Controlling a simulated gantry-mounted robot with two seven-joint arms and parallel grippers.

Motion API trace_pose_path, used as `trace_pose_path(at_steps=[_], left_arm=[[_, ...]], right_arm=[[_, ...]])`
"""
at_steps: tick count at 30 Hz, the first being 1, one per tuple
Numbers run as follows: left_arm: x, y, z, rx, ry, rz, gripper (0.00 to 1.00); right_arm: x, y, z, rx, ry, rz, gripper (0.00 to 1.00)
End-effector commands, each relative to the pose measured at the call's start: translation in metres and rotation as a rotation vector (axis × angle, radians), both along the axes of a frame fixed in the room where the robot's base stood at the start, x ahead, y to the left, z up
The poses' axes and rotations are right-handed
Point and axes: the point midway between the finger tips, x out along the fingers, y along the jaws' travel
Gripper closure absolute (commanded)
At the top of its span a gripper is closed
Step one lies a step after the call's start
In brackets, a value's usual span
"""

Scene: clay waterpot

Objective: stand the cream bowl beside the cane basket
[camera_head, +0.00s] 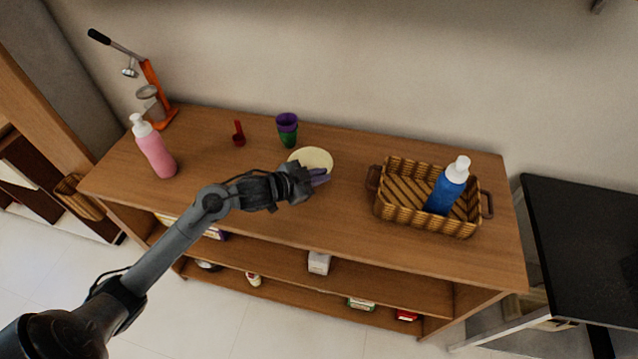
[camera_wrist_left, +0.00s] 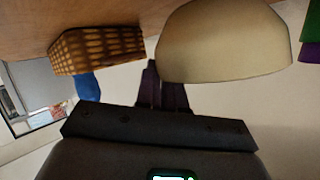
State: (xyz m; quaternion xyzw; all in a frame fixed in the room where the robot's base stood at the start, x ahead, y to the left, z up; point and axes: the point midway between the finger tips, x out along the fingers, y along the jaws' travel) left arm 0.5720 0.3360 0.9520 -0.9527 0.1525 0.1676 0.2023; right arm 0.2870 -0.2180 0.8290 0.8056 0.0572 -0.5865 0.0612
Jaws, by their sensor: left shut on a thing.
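The cream bowl (camera_head: 312,157) is near the middle of the wooden counter, left of the cane basket (camera_head: 402,213). My left gripper (camera_head: 319,177) is at the bowl's near right rim, its purple fingers shut on it. In the left wrist view, which is upside down, the bowl (camera_wrist_left: 225,48) fills the upper right, beside the closed fingers (camera_wrist_left: 163,82). The basket (camera_wrist_left: 98,50) shows to the left there, apart from the bowl. Whether the bowl touches the counter is hard to tell. My right gripper is not in view.
A blue bottle (camera_head: 447,188) stands in the basket. A purple and green cup (camera_head: 287,130) and a red scoop (camera_head: 239,134) are behind and left of the bowl. A pink bottle (camera_head: 153,150) and an orange press (camera_head: 158,92) stand far left. Counter between bowl and basket is clear.

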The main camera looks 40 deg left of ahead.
Motion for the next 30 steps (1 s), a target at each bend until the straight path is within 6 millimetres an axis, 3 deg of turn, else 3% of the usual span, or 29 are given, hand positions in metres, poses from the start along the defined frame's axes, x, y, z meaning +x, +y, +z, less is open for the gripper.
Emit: trace_pose_path(at_steps=[5, 17, 18, 22, 30], left_arm=[[0.0, 0.0, -0.025, -0.001, 0.001, 0.0, 1.0], [0.0, 0.0, -0.028, 0.0, 0.0, 0.0, 1.0], [0.0, 0.0, -0.029, 0.0, 0.001, 0.0, 0.89], [0.0, 0.0, -0.029, 0.0, 0.001, 0.0, 0.69], [0.0, 0.0, -0.028, 0.0, 0.001, 0.0, 0.66]], right_arm=[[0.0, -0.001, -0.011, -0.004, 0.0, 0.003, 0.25], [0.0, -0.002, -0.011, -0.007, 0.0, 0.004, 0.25], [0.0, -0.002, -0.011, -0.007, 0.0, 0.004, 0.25], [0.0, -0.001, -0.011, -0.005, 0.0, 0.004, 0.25], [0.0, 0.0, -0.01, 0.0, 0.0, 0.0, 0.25]])
